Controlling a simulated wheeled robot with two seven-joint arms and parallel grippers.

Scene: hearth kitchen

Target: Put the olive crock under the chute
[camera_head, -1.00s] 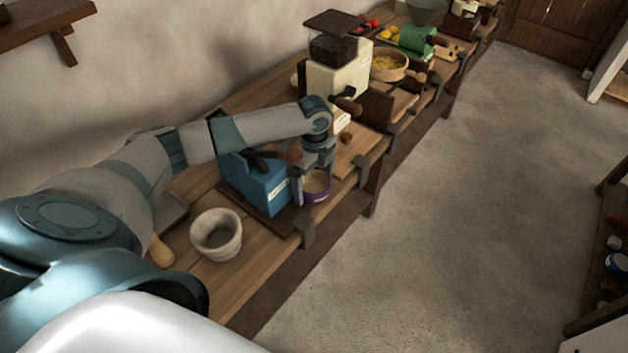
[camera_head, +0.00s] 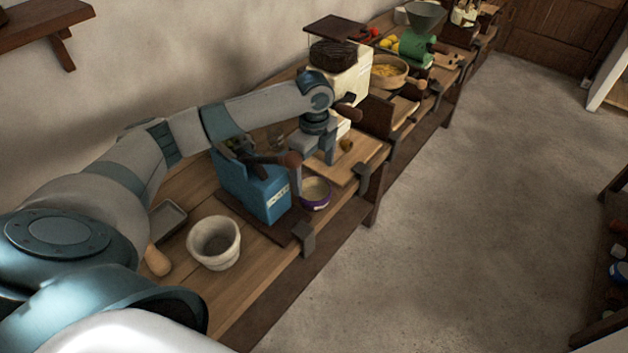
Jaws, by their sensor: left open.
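My left gripper (camera_head: 316,158) is open, pointing down over the bench behind and above a purple-banded bowl (camera_head: 318,198). It appears empty and apart from the bowl. The bowl has pale contents or a pale inside and stands upright at the front of a blue mill (camera_head: 262,194), close below its grey spout. A small olive-brown thing (camera_head: 346,145) shows just right of the gripper, by the cream machine; it is too small to tell whether it is the olive crock. My right gripper is out of view.
A stone-coloured pot (camera_head: 214,242) stands left of the blue mill, near a grey tray (camera_head: 167,219) and a wooden handle. A cream machine (camera_head: 347,85) stands behind the gripper. Beyond it are a wooden bowl (camera_head: 388,73) and a green mill (camera_head: 415,47).

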